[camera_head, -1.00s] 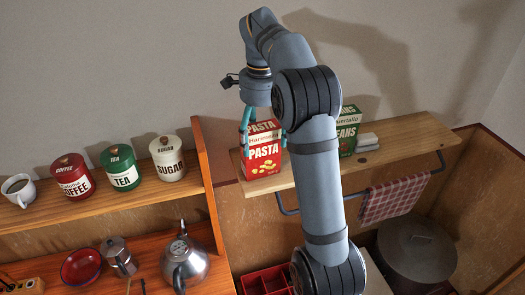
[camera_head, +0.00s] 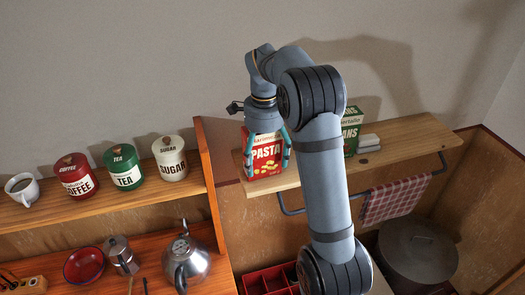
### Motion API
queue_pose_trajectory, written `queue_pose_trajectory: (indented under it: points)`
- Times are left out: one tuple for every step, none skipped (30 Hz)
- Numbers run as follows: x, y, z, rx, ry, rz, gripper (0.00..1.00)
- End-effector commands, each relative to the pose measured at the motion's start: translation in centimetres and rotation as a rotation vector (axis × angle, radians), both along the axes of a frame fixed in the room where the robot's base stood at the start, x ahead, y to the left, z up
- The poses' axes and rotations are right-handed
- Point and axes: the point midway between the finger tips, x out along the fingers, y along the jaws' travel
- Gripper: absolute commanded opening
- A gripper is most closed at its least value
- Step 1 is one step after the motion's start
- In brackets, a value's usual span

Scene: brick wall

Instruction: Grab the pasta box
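The red and white pasta box (camera_head: 264,154) stands upright on the wooden wall shelf, near its left end. My gripper (camera_head: 267,166) points down over it, with its teal fingers on the left and right sides of the box. The fingers are spread about as wide as the box. I cannot tell whether they touch its sides.
A green beans box (camera_head: 352,128) stands to the right on the shelf (camera_head: 405,138), partly behind my arm. A checked towel (camera_head: 393,199) hangs from the rail below. An orange wooden panel (camera_head: 212,165) rises close on the left, beside a sugar canister (camera_head: 169,159).

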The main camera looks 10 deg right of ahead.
Motion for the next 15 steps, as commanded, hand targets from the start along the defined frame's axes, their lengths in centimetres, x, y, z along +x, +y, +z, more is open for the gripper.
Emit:
queue_pose_trajectory:
  points:
    - [0.01, 0.0, 0.01, 0.0, 0.0, 0.0, 0.74]
    - [0.01, -0.01, 0.01, 0.0, 0.0, 0.0, 0.73]
    - [0.01, -0.01, 0.02, 0.0, 0.0, 0.0, 0.7]
    - [0.01, 0.0, 0.02, 0.0, 0.0, 0.0, 0.69]
    - [0.01, 0.0, 0.02, 0.0, 0.0, 0.0, 0.67]
    - [0.01, -0.01, 0.02, 0.0, 0.0, 0.0, 0.64]
    - [0.01, 0.0, 0.02, 0.0, 0.0, 0.0, 0.63]
    - [0.01, 0.0, 0.03, 0.0, 0.0, 0.0, 0.61]
    - [0.01, -0.01, 0.03, 0.0, 0.0, 0.0, 0.59]
    - [0.01, 0.0, 0.03, 0.0, 0.0, 0.0, 0.57]
    - [0.01, 0.0, 0.03, 0.0, 0.0, 0.0, 0.55]
    - [0.01, 0.0, 0.03, 0.0, 0.0, 0.0, 0.53]
    - [0.01, 0.0, 0.03, 0.0, 0.0, 0.0, 0.51]
    - [0.0, 0.0, 0.03, 0.0, 0.0, 0.0, 0.49]
    - [0.0, -0.01, 0.03, 0.0, 0.0, 0.0, 0.47]
